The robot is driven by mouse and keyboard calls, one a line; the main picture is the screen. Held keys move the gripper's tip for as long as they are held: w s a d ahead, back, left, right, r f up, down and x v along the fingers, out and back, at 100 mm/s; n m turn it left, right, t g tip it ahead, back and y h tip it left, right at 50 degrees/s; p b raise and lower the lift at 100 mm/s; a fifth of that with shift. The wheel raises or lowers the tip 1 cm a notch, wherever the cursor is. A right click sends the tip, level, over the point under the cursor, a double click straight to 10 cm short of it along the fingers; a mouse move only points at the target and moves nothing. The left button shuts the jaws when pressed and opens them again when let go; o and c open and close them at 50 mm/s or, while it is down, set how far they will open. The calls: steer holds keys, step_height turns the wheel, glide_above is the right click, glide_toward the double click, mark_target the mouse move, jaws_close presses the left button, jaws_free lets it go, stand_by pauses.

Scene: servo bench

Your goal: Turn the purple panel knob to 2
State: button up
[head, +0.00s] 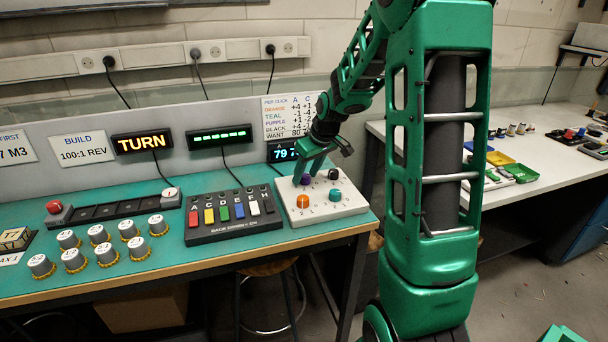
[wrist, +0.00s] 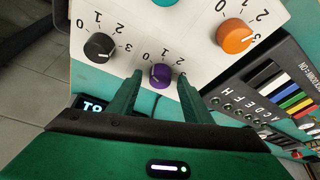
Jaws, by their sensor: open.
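The purple knob (head: 305,180) sits on the white panel (head: 350,206), at its back left. In the wrist view the purple knob (wrist: 160,76) lies between the two fingertips of my gripper (wrist: 160,80). The fingers are open, one on each side of the knob; I cannot tell whether they touch it. The numbers 0, 1 and 2 show around the knob. Its pointer is too small to read surely. In the head view my gripper (head: 307,174) reaches down over the panel's back left and partly hides that area.
The black knob (head: 334,174), orange knob (head: 303,202) and teal knob (head: 335,196) share the panel. A button box (head: 232,215) stands just left of it. A display (head: 284,153) reading 79 and a PER CLICK sign (head: 290,117) are behind.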

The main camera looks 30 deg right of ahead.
steer(key=shift+c, duration=0.3)
steer(key=c, duration=1)
steer(key=shift+m, duration=0.3)
steer(key=m, duration=0.1)
steer(key=m+h, duration=0.1)
steer(key=m, duration=0.1)
steer(key=shift+a+m+h, duration=0.25)
steer(key=shift+m+h, duration=0.15)
steer(key=m, duration=0.2)
steer(key=m+h, duration=0.1)
steer(key=m, duration=0.1)
steer(key=shift+w+a+m+g+h, duration=0.15)
steer(key=shift+m+g+h, duration=0.15)
steer(key=shift+g, duration=0.1)
steer(key=m+g+h, duration=0.1)
steer(key=m, duration=0.3)
steer(key=shift+w+a, duration=0.1)
steer(key=shift+w+m+g+h, duration=0.15)
steer(key=shift+m+g, duration=0.35)
steer(key=shift+m, duration=0.6)
steer(key=shift+m+g+h, duration=0.15)
steer(key=shift+m+g, duration=0.35)
steer(key=shift+m, duration=0.6)
